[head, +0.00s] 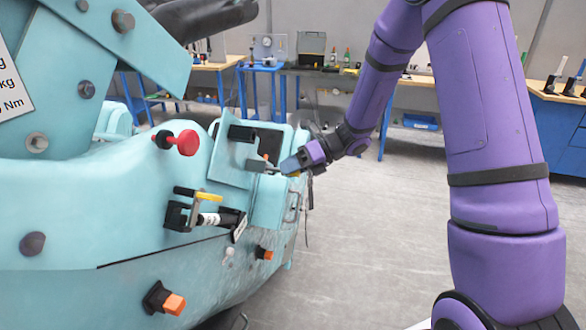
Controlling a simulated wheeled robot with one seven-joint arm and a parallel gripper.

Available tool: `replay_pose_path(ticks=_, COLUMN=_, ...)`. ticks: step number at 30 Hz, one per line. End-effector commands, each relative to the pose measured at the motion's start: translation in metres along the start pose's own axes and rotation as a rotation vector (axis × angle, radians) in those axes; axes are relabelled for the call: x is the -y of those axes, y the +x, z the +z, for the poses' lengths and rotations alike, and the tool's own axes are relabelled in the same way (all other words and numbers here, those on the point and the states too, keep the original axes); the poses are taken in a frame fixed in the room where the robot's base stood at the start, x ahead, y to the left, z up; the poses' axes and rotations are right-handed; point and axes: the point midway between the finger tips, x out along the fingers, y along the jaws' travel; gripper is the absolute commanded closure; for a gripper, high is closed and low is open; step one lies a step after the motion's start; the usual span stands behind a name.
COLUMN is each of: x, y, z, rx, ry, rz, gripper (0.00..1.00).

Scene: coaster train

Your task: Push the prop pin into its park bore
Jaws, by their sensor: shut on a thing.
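My gripper (279,169) reaches in from the right to the teal car body (110,205). It is shut on a small dark grey part (258,166), which I take to be the prop pin. This part sticks out left from the fingertips, against or just in front of the raised teal flap (232,163). A small orange tip (265,157) shows just above it. The park bore cannot be made out; the flap and gripper may cover it. Whether the pin's end is inside a hole is too small to tell.
A red knob (187,142), a yellow-handled latch (208,197) and orange-ended plugs (172,303) stick out of the body left of and below the gripper. A dark opening (268,138) lies behind the flap. The floor (370,235) to the right is clear. Benches stand at the back.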

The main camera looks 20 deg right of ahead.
Motion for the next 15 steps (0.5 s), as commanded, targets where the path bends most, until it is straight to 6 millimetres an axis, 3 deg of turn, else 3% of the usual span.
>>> replay_pose_path(ticks=15, x=0.0002, y=0.0089, z=0.0063, rx=0.0, ry=-0.001, rz=-0.001, gripper=0.93)
